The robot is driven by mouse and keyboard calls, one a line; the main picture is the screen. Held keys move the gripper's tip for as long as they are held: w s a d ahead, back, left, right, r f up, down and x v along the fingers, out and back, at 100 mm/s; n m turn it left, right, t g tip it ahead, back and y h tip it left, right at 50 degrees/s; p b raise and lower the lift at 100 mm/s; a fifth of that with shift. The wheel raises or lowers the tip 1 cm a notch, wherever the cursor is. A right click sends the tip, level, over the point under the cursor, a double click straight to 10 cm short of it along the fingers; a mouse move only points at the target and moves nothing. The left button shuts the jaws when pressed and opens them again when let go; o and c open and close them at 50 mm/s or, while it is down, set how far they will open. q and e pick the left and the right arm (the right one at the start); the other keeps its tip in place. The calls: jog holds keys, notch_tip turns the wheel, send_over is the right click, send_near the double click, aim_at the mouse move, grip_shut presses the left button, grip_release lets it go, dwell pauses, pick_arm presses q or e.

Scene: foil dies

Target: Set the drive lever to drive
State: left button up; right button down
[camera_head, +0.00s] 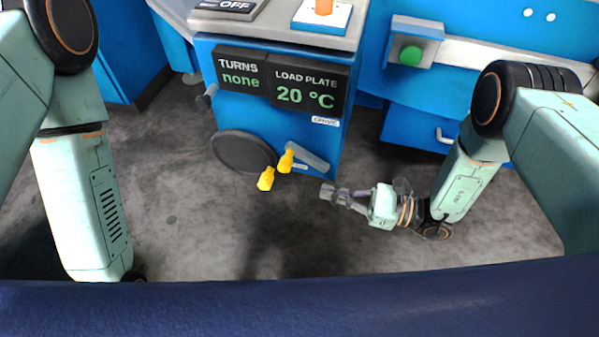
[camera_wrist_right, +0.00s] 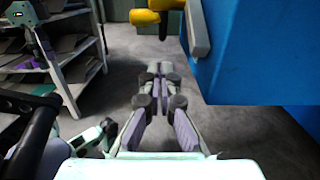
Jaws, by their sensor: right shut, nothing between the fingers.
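The drive lever (camera_head: 310,157) is a grey bar with a yellow knob (camera_head: 286,161) on the front of a blue cabinet. A "DRIVE" label (camera_head: 325,121) sits above. A second yellow knob (camera_head: 266,178) stands by a dark round wheel (camera_head: 243,151). My right gripper (camera_head: 326,191) is shut and empty, right of the knobs and apart from them. In the right wrist view its fingertips (camera_wrist_right: 157,67) are below the yellow knobs (camera_wrist_right: 145,16) and the grey lever (camera_wrist_right: 196,30).
Display plates (camera_head: 305,88) read "TURNS none" and "LOAD PLATE 20 °C". A green button (camera_head: 411,56) is on a box to the right. Shelves (camera_wrist_right: 68,55) stand at left in the wrist view. The floor (camera_head: 200,230) before the cabinet is clear.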

aim_at(291, 162)
jog(key=b+x, duration=0.2)
jog(key=x, duration=0.8)
jog(key=shift+s+d+r, duration=0.1)
jog(key=shift+d+r, duration=0.1)
jog(key=shift+r, duration=0.45)
jog(key=shift+s+d+r, duration=0.1)
jog(key=shift+d+r, duration=0.15)
jog(key=shift+r, duration=0.35)
jog(key=shift+s+d+r, duration=0.1)
jog(key=shift+d+r, duration=0.1)
jog(key=shift+r, duration=0.45)
jog(key=shift+w+d+r+p, duration=0.1)
jog(key=shift+d+r+p, duration=0.1)
jog(key=shift+r+p, duration=0.45)
jog(key=d+r+p, duration=0.1)
jog(key=r+p, duration=0.1)
jog(key=p, duration=0.1)
jog(key=shift+s+d, duration=0.3)
jog(key=shift+d, duration=0.15)
jog(key=shift+f, duration=0.15)
dwell(0.4)
